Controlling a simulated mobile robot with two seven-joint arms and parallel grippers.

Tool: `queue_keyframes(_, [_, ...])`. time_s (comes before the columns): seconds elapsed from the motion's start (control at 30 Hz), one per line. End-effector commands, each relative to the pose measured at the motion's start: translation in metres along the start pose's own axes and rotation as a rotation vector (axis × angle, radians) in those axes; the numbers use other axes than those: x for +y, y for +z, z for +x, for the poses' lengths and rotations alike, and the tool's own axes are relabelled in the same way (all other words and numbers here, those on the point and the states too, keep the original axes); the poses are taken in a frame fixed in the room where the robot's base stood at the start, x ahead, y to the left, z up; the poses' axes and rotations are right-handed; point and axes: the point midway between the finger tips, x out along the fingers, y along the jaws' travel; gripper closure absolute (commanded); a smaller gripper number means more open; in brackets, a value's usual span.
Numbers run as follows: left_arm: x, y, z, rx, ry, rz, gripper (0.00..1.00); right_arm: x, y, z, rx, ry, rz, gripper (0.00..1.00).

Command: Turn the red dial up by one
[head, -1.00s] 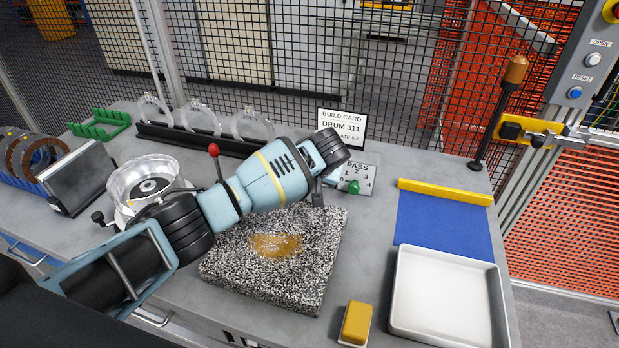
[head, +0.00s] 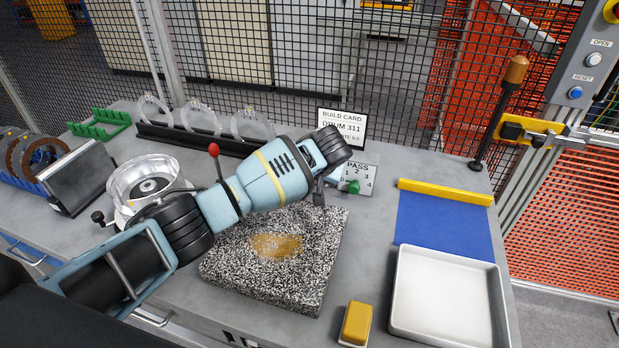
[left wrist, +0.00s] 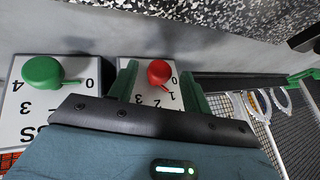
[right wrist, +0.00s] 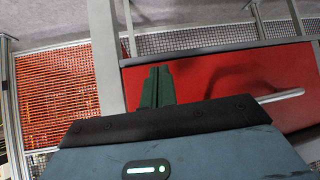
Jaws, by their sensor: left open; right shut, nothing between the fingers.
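The red dial (left wrist: 159,72) is on a white numbered plate in the left wrist view; its pointer angles toward the small numbers near 1, but the exact mark is hard to tell. My left gripper (left wrist: 161,88) is open, with one green finger on each side of the dial. I cannot tell whether the fingers touch it. In the head view my left arm and hand hide the red dial. My right gripper (right wrist: 157,88) is shut and empty in the right wrist view, away from the dial.
A green dial (left wrist: 43,73) on its own plate stands close beside the red one; it also shows in the head view (head: 353,186). The build card (head: 341,127) stands behind. A speckled block (head: 322,250), a white tray (head: 398,325) and a yellow block (head: 356,322) lie in front.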

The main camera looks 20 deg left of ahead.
Motion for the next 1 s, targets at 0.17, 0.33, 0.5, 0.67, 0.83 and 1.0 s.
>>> queue_keyframes(0.17, [0.000,0.000,-0.025,0.002,0.002,0.000,0.51,0.000,0.002,0.000,-0.004,0.000,0.001,1.00])
queue_keyframes(0.33, [-0.001,0.000,-0.051,0.003,0.000,-0.001,0.51,0.000,0.001,0.000,-0.002,0.000,0.001,1.00])
queue_keyframes(0.5, [-0.001,0.000,-0.065,0.001,-0.001,0.000,0.51,0.000,0.001,0.000,-0.002,0.000,0.001,1.00])
queue_keyframes(0.67, [-0.001,0.001,-0.069,0.000,-0.002,0.000,0.51,0.000,0.001,0.000,-0.002,0.000,0.001,1.00])
queue_keyframes(0.83, [-0.001,0.001,-0.068,0.000,-0.002,0.000,0.51,0.000,0.001,0.000,-0.001,0.000,0.001,1.00])
queue_keyframes(1.0, [-0.001,0.000,-0.068,0.000,-0.002,0.000,0.51,0.000,0.001,0.000,-0.001,0.000,0.001,1.00])
